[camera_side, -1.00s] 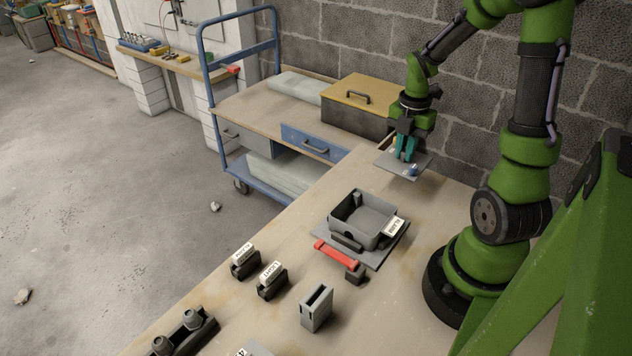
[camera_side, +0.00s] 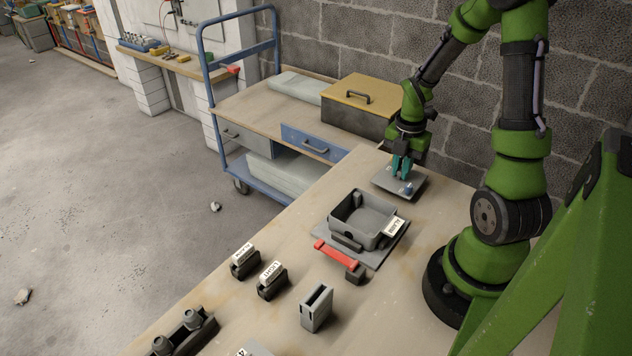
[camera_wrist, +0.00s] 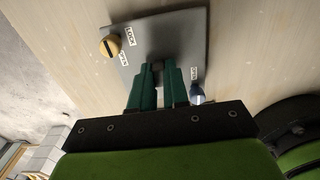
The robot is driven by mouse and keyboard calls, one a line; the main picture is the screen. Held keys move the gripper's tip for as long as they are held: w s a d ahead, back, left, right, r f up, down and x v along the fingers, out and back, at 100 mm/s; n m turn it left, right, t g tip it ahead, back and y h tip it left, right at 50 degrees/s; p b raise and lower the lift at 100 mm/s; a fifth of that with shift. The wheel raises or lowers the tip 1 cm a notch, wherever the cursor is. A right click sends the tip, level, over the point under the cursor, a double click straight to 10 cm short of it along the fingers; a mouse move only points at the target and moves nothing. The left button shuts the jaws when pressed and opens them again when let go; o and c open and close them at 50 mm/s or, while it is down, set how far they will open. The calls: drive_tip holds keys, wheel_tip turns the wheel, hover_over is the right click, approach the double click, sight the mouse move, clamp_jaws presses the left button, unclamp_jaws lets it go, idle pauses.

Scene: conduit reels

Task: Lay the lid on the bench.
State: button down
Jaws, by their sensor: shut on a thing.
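The lid is a flat grey plate (camera_side: 409,190) at the back of the bench (camera_side: 290,235), below my gripper (camera_side: 402,176). It lies level, on or just above the bench top; I cannot tell which. In the wrist view the lid (camera_wrist: 190,25) carries a yellow slotted knob (camera_wrist: 110,46), a blue-grey knob (camera_wrist: 196,95) and small white labels.
A red-handled lever (camera_side: 335,254) lies before the box. Two labelled blocks in holders (camera_side: 271,280), a slotted grey block (camera_side: 316,308) and a dark rack (camera_side: 185,335) stand nearer. A cart with a yellow-topped case (camera_side: 362,95) adjoins the bench's far end.

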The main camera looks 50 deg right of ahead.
drive_tip(key=shift+f, duration=0.5)
idle(0.6)
drive_tip(key=c, duration=1)
unclamp_jaws()
drive_tip(key=shift+c, duration=0.2)
drive_tip(key=shift+r, duration=5)
